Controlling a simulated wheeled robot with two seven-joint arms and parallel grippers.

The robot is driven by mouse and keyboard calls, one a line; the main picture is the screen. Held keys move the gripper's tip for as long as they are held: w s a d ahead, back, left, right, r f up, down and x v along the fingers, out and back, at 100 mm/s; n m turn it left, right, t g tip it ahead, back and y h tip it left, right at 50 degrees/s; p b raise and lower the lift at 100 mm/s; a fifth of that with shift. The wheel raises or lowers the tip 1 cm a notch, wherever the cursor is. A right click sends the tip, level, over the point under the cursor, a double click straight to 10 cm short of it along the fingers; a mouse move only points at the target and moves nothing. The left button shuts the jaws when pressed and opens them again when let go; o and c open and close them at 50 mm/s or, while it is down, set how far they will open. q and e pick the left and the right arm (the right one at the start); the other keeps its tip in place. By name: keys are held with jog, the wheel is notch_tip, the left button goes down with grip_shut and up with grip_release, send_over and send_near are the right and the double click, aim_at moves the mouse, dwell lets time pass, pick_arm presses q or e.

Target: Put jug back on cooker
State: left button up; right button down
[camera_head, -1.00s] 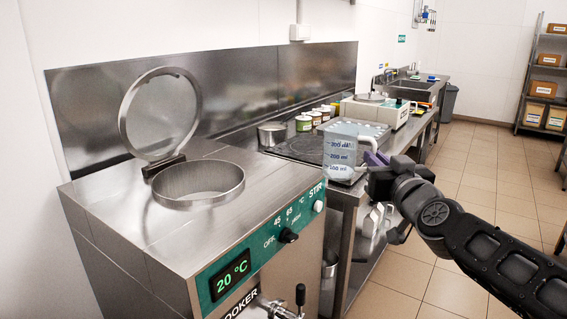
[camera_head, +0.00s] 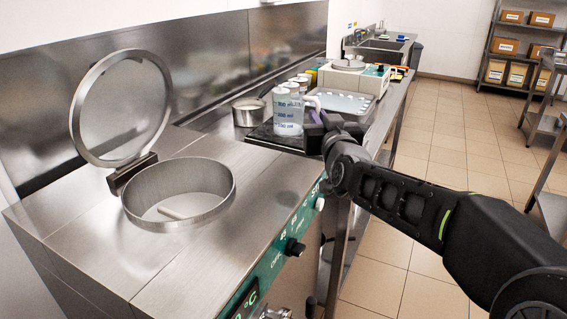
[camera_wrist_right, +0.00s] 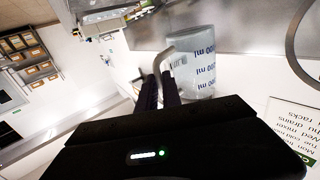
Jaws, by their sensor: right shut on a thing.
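The clear measuring jug (camera_head: 288,114) with blue ml marks is held by my right gripper (camera_head: 316,122). In the head view it overlaps the dark cooktop (camera_head: 270,137); I cannot tell whether it touches it. The right wrist view shows the jug (camera_wrist_right: 195,72) beyond the gripper fingers (camera_wrist_right: 162,85), which are shut on its pale handle. The steel cooker (camera_head: 205,240) stands in front, its round opening (camera_head: 180,195) uncovered and its round glass lid (camera_head: 121,108) tipped up behind it. My left gripper does not show.
A steel pot (camera_head: 249,112) stands left of the jug, and several small cans (camera_head: 299,82) are behind it. A bench device (camera_head: 352,78) and a sink (camera_head: 383,45) lie farther along the counter. Open tiled floor (camera_head: 430,130) is to the right.

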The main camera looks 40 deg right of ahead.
jog(key=shift+s, duration=0.1)
jog(key=shift+f+b, duration=0.3)
jog(key=shift+f, duration=2.85)
jog(key=shift+f, duration=1.8)
jog(key=shift+f, duration=0.1)
jog(key=shift+f+b, duration=0.1)
jog(key=shift+b, duration=0.25)
jog(key=c, duration=1.5)
grip_release()
